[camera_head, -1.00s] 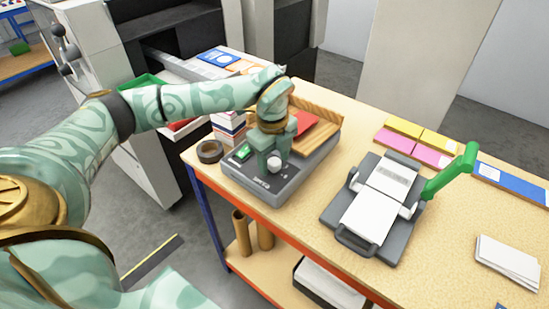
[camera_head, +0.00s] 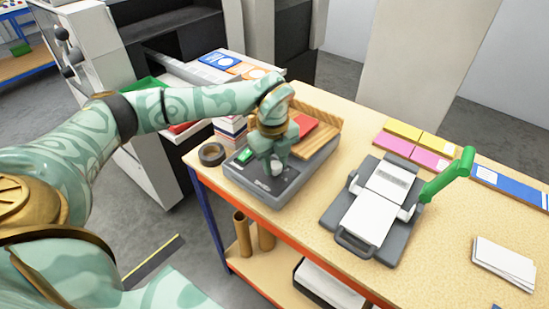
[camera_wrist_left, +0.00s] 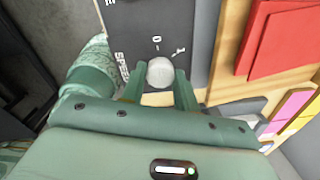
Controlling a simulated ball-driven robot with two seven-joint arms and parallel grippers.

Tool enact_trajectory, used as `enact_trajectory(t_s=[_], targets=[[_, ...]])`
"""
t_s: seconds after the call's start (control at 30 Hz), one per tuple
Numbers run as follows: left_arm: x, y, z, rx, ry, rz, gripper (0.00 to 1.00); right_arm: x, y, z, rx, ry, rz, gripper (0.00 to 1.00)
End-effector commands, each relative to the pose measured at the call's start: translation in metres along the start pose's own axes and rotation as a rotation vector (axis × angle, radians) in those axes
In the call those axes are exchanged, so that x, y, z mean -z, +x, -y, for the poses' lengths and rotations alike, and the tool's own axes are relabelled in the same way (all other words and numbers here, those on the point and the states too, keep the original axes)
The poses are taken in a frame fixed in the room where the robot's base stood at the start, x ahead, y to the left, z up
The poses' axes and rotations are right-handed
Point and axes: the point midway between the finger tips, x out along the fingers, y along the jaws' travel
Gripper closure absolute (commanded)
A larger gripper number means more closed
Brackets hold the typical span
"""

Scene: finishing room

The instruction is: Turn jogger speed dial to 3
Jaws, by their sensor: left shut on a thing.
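The jogger (camera_head: 268,197) is a grey machine with a dark control panel at the table's left front corner. Its speed dial (camera_wrist_left: 161,72) is a pale round knob on that panel, with "SPEED" lettering and the marks 0 and 1 showing beside it in the left wrist view. My left gripper (camera_wrist_left: 160,88) is shut on the dial, one finger on each side. In the head view the left gripper (camera_head: 275,160) reaches down over the panel and partly hides the dial. The dial's other marks and its pointer cannot be made out. My right gripper is not in view.
A wooden rack with a red stack (camera_head: 303,130) rises behind the panel. A tape roll (camera_head: 211,154) lies left of the jogger. A grey machine with a green lever (camera_head: 447,178) stands to the right, with bare tabletop between. White cards (camera_head: 504,261) lie farther right.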

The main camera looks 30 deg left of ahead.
Motion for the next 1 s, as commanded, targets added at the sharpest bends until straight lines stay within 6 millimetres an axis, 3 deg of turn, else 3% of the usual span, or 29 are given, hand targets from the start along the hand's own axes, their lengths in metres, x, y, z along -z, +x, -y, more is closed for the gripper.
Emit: enact_trajectory(t_s=[0.3, 1.0], targets=[[0.0, -0.005, 0.0, 0.001, 0.288, -0.012, 0.92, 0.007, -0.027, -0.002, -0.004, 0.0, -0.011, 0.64], [-0.001, -0.004, 0.001, 0.003, 0.952, -0.039, 0.92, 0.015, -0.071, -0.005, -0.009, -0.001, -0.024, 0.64]])
